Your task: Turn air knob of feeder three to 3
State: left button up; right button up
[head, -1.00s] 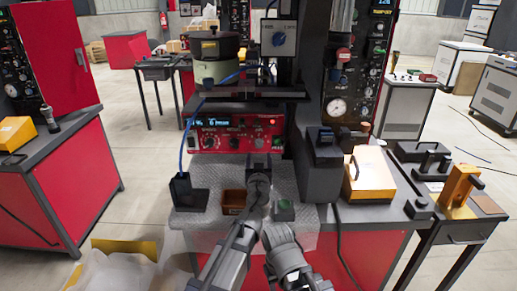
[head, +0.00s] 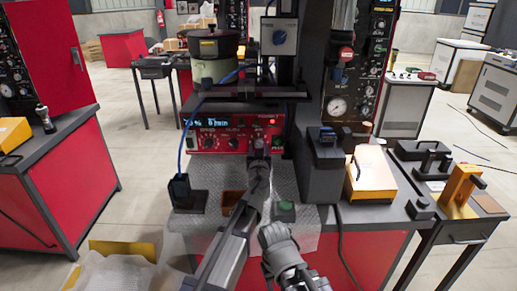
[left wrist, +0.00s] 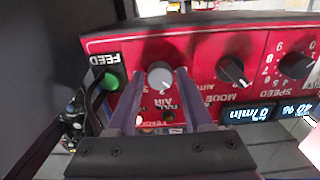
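The red feeder control panel (head: 215,137) stands at the back of the bench; it also fills the left wrist view (left wrist: 200,45), upside down. The grey air knob (left wrist: 160,77) is on it, with the AIR label beside it; the digit it points to is too small to read. My left gripper (head: 259,146) is in front of the panel's right part and hides the knob in the head view. In the left wrist view the left gripper (left wrist: 160,80) is open, its fingers on either side of the air knob, with gaps visible.
Beside the air knob are the black mode knob (left wrist: 233,70), the speed knob (left wrist: 296,65) and a green feed button (left wrist: 111,82). A brown bin (head: 232,198), a green button box (head: 285,208) and a dark block (head: 186,193) stand on the bench.

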pick_arm(q)
grip_shut()
dwell(0.4)
jog(key=m, duration=1.3)
jog(key=shift+m, duration=0.4)
jog(key=shift+r+m, duration=0.1)
jog(key=shift+m, duration=1.8)
jog(key=shift+o, duration=1.8)
grip_release()
